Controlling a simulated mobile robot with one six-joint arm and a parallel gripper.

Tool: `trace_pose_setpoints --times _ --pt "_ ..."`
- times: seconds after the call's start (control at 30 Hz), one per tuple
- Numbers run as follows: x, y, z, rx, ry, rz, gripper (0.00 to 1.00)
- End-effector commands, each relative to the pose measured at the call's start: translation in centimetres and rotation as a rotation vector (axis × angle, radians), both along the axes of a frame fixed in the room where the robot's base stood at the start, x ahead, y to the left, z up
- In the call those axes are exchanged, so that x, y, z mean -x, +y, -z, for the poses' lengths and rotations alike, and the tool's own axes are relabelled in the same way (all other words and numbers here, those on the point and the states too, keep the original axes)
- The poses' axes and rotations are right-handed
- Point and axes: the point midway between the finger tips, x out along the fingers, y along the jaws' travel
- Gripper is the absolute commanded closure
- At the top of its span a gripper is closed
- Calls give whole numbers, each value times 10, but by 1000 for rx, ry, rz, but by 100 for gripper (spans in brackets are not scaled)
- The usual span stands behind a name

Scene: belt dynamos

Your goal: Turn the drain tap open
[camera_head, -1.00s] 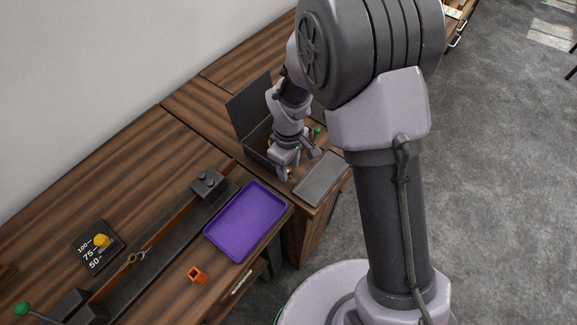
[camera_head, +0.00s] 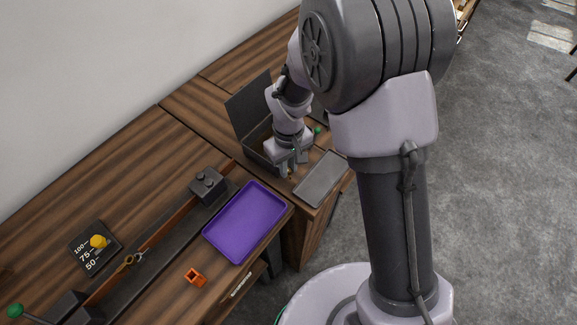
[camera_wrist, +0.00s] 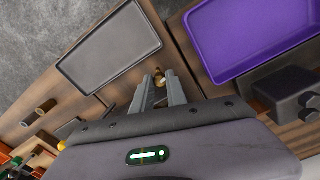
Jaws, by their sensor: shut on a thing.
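My gripper (camera_head: 286,172) is at the front of an open dark box (camera_head: 256,148), left of the grey tray. In the wrist view my gripper (camera_wrist: 160,86) has its two fingers close together around a small brass piece (camera_wrist: 160,77), which looks like the drain tap's handle. The jaws are shut on it. Most of the tap is hidden by the fingers and the wrist, so I cannot tell how far it is turned.
The grey tray (camera_head: 320,178) lies right of the gripper, and the purple tray (camera_head: 245,222) lies nearer on the bench. A green knob (camera_head: 317,130) is behind the gripper.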

Motion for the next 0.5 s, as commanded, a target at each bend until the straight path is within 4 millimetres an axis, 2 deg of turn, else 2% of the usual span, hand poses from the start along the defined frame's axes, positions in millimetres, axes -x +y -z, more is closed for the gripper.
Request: trace_pose_setpoints --times 0.1,0.13,0.2,0.23,0.5 --pt "0 0 0 0 0 -1 100" --pt "0 0 0 0 0 -2 76" --pt "0 0 0 0 0 -2 63" --pt "0 0 0 0 0 -2 60" --pt "0 0 -1 0 0 -3 60"
